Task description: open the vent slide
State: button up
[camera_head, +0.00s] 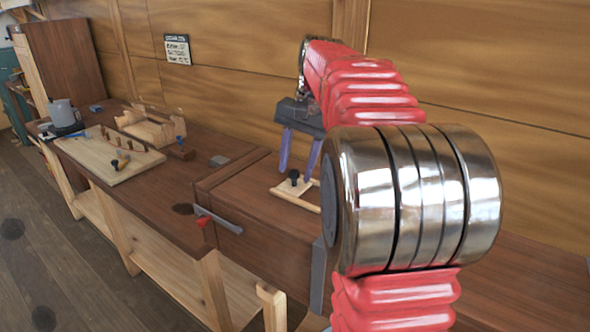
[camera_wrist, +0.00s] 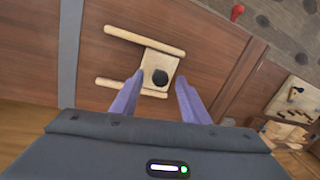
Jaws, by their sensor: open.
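The vent slide is a pale wooden plate (camera_wrist: 154,63) with a round black knob (camera_wrist: 160,77). It sits between two pale rails (camera_wrist: 145,41) on a brown wooden top, at the right end of the rails in the wrist view. In the head view the knob (camera_head: 293,176) shows upright, with part of the slide (camera_head: 298,197) below it. My gripper (camera_head: 296,174) points down with its purple fingers open, one on each side of the knob. In the wrist view the gripper (camera_wrist: 160,78) has visible gaps to the knob. Fingertip height against the knob is unclear.
A bench holds a pale board (camera_head: 108,157) with pegs, a wooden frame (camera_head: 152,127) and a grey kettle (camera_head: 64,114). A metal bar with a red end (camera_head: 203,222) is on the near face. A wooden wall stands behind.

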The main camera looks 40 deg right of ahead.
jog(key=shift+w+f, duration=0.1)
jog(key=shift+f, duration=0.6)
jog(key=shift+c, duration=0.3)
grip_shut()
